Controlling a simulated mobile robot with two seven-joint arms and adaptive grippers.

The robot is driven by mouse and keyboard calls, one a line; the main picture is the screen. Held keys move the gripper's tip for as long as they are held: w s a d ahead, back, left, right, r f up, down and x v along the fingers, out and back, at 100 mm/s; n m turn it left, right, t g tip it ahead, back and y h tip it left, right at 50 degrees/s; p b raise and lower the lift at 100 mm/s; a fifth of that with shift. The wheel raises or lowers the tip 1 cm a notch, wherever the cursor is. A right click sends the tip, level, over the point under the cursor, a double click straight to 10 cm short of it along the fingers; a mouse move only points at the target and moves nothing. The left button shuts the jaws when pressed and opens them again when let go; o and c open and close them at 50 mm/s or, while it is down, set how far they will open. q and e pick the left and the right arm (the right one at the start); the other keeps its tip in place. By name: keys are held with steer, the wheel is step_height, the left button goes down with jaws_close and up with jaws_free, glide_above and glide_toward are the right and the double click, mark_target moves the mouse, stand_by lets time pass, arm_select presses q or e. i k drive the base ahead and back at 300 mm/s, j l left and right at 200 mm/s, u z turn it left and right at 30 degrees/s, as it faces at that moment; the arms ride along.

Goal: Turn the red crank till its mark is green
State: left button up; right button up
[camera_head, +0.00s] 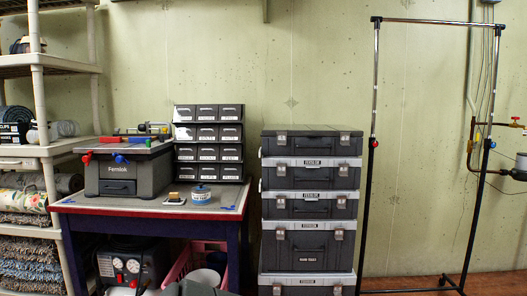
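A grey boxy bench unit (121,178) labelled "Fernlok" or similar stands on the worktable at the left. A small red handle or knob (87,158) sits at the left of its upper front edge, most likely the red crank. A matching blue knob (120,159) is to its right. Red and blue bars (125,141) lie on top of the unit. I cannot make out a mark or its colour. Neither of my grippers is in view.
Behind are stacked drawers (208,142). Stacked toolboxes (310,205) and a garment rack (373,100) stand right. Shelving (40,105) is left. A pipe with red handle (515,119) is far right.

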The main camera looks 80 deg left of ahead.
mark_target(87, 159)
steer(key=u, duration=3.7)
steer(key=i+j, duration=0.25)
